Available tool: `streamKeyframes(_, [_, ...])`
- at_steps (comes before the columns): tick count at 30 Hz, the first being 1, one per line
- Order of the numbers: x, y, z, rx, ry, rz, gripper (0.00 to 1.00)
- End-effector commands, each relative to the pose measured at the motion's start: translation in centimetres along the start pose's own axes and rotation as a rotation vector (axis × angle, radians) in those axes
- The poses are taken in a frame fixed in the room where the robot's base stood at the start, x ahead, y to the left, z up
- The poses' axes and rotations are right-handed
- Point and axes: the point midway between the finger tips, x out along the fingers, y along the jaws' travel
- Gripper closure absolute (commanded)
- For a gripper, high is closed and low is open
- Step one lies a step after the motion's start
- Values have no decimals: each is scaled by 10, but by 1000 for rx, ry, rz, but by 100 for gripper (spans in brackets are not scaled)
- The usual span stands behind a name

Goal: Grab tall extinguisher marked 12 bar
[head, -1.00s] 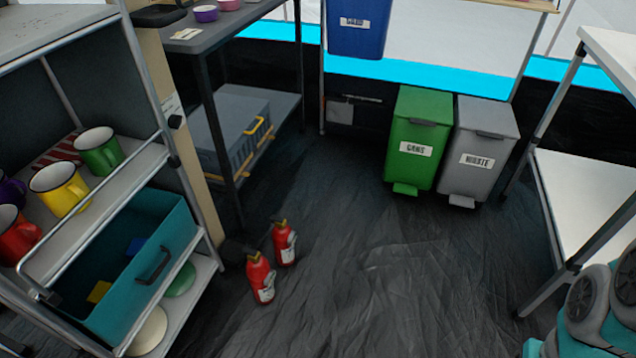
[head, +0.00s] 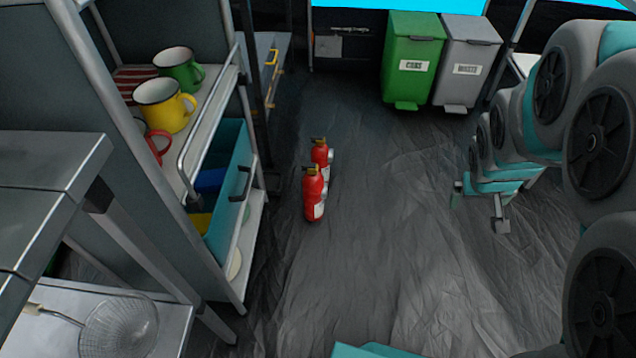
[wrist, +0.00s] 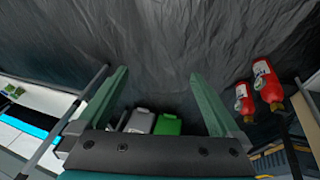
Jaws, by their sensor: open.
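Two red fire extinguishers stand upright on the dark floor, close together. In the head view, the nearer extinguisher (head: 313,197) partly covers the farther extinguisher (head: 320,153). The wrist view shows both at the right edge, a larger-looking one (wrist: 267,86) and a smaller-looking one (wrist: 243,101). Their labels are too small to read, so I cannot tell which is marked 12 bar. My gripper (wrist: 158,74) is open and empty, with both green fingers apart over floor and the extinguishers outside them to the right. It does not show in the head view.
A shelf rack with mugs (head: 165,105) and a teal drawer (head: 230,190) stands left of the extinguishers. A grey table (head: 50,180) is at near left. A green bin (head: 412,60) and a grey bin (head: 466,65) stand behind. Floor (head: 400,200) right of the extinguishers is clear.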

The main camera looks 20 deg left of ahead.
Motion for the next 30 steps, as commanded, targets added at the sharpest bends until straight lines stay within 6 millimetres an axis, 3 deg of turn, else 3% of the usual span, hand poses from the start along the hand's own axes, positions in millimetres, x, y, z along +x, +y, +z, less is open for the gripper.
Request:
streamKeyframes(1, [25, -7, -16, -32, 39, 4, 0])
streamKeyframes(8, [105, -57, -95, -189, 280, -33, 0])
streamKeyframes(15, [176, -156, -143, -350, 519, -188, 0])
streamKeyframes(19, [205, -223, -150, -420, 642, -321, 0])
streamKeyframes(24, [229, -309, -136, -473, 772, -523, 0])
streamKeyframes(27, [234, -348, -123, -485, 824, -627, 0])
streamKeyframes(30, [234, -373, -113, -486, 862, -703, 0])
